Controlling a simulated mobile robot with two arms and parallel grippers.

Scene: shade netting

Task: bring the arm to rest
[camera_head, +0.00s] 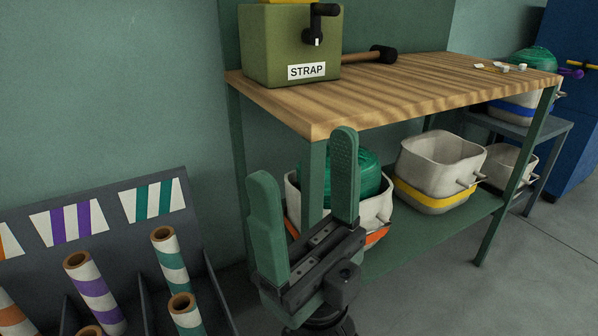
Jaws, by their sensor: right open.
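My right gripper (307,190) stands in the lower middle of the head view, pointing up, with its two green padded fingers spread apart. Nothing is between the fingers. It shows in front of the workbench (400,92), below the near corner of its wooden top, and hides part of a white bucket (375,208) with green netting (368,172) on the lower shelf. I cannot tell whether it touches the bench. My left gripper does not show.
A green STRAP box (270,45) and a mallet (380,54) are on the bench. A white bucket with a yellow band (440,160) sits on the lower shelf. A rack (110,190) with striped rolls (95,290) stands at left. Floor (440,290) at lower right is clear.

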